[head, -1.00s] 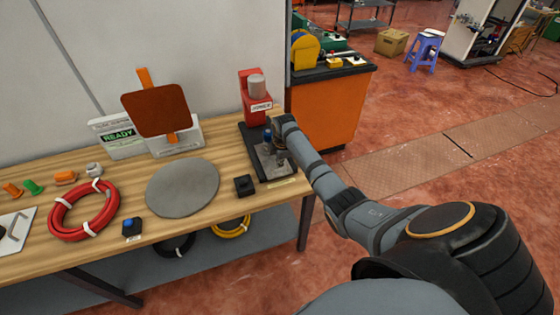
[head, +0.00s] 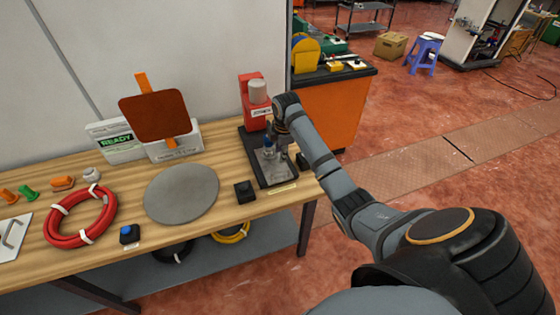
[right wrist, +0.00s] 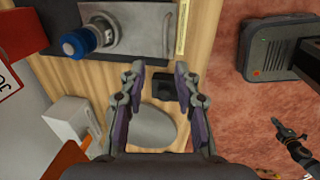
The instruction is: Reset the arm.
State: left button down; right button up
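My right gripper (head: 279,134) is over the black-based fixture (head: 278,180) at the table's right end. In the right wrist view the right gripper (right wrist: 159,68) is open, its two fingers apart with nothing between them. A small blue-topped part (head: 268,152) stands on the fixture's grey plate; its blue top (right wrist: 76,43) lies outside the fingers in the wrist view.
A black box (head: 244,191), a grey round mat (head: 182,194), a red hose coil (head: 81,216) and a blue-button box (head: 129,234) sit on the table. A brown panel (head: 154,117) stands behind. An orange cabinet (head: 333,110) is beyond the right end. Floor at right is open.

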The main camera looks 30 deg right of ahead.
jog(key=shift+s+r, duration=0.15)
jog(key=shift+r, duration=0.65)
